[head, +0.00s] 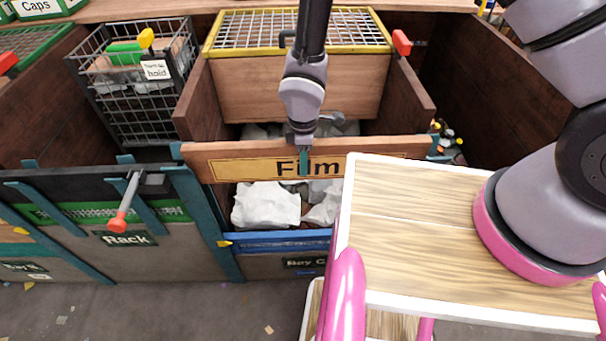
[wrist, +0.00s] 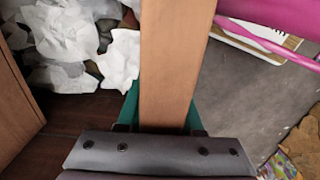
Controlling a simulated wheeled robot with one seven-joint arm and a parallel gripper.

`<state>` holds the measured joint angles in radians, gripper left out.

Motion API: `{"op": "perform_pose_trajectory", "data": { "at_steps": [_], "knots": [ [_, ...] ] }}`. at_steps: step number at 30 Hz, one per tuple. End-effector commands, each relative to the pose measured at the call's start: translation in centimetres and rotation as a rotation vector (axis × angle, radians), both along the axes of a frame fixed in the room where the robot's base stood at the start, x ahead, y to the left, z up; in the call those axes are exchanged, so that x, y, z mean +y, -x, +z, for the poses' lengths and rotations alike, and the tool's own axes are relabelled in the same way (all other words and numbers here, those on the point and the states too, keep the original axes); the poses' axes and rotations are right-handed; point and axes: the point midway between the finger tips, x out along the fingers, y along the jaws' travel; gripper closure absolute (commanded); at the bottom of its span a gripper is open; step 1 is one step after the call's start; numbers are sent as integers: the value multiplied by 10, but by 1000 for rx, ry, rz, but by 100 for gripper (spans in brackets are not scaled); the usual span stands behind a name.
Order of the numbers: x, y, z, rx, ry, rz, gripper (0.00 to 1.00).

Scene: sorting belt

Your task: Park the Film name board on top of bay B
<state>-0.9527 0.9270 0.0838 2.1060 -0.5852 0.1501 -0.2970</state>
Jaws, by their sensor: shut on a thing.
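The Film name board (head: 235,167) is a long brown plank with a yellow "Film" panel, held level across the front of the middle bay. White crumpled paper shows in the gap below it. My gripper (head: 304,160) is shut on the board's top edge near its middle, pointing down. In the wrist view, the teal fingers of my gripper (wrist: 165,110) lie either side of the board (wrist: 172,65). Teal posts stand near both board ends; I cannot tell whether it touches them. A partly hidden plate on this bay seems to read "Bay C" (head: 305,262). No bay B label is readable.
A yellow-framed mesh lid (head: 300,28) sits at the back of this bay. A wire basket (head: 140,85) stands at the left, behind the "Rack" bay (head: 128,239) with its orange-tipped lever (head: 125,205). My wood-topped base covers the lower right.

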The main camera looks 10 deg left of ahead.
Motion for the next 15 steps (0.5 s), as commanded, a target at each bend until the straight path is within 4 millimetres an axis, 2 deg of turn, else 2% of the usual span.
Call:
{"op": "perform_pose_trajectory", "data": {
  "at_steps": [1, 15],
  "knots": [
    [2, -1, 11, -3, -6, -1, 100],
    [2, -2, 98, -3, -6, -2, 100]
  ]
}}
